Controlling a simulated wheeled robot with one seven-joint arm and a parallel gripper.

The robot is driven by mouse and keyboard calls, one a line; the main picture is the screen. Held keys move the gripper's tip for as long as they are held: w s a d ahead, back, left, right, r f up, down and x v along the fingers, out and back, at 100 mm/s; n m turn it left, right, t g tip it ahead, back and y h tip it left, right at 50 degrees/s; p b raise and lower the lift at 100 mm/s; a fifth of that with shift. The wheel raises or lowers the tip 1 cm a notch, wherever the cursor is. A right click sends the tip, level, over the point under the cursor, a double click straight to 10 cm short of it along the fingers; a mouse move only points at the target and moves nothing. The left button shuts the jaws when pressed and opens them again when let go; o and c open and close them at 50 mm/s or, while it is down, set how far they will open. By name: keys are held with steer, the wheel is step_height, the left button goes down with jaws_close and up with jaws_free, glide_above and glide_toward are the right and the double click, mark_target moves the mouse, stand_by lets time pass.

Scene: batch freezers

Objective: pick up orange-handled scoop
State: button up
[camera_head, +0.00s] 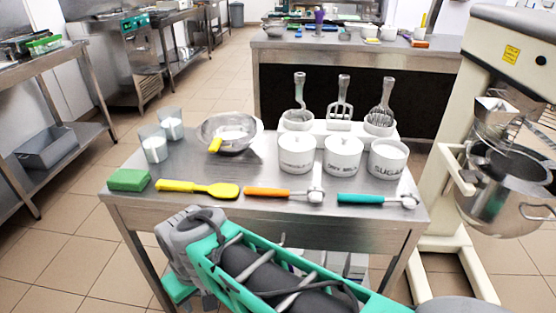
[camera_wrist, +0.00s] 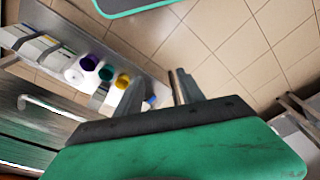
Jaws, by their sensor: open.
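The orange-handled scoop (camera_head: 268,192) lies near the front edge of the steel table (camera_head: 230,210) in the head view, its metal end to the right. A yellow spatula (camera_head: 197,188) lies left of it and a teal-handled scoop (camera_head: 362,199) right of it. My arm is in front of the table, apart from the scoop. The scoop is not visible in that view. The fingers cannot be made out in the head view.
A mixer (camera_head: 510,110) is at right. The wrist view shows floor and bottles with coloured caps (camera_wrist: 91,62).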

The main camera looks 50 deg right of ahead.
steer(key=w+d+r+n+p, duration=0.1)
steer(key=w+d+r+p, duration=0.1)
steer(key=r+p, duration=0.75)
steer(key=w+d+r+n+p, duration=0.1)
steer(key=w+d+r+p, duration=0.15)
steer(key=r+p, duration=0.7)
steer(key=n+t+y+b, duration=0.1)
steer(key=n+y+b, duration=0.2)
steer(key=n, duration=0.2)
glide_toward(273, 189)
steer(key=shift+a+f, duration=0.55)
steer(key=shift+a, duration=0.1)
steer(key=shift+n+t, duration=0.3)
steer(key=x, duration=0.4)
steer(key=p+x, duration=0.1)
steer(key=x, duration=0.2)
steer(key=shift+d, duration=0.4)
steer(key=shift+w+f, duration=0.1)
steer(key=shift+f, duration=0.3)
steer(key=shift+c, duration=0.6)
jaws_close()
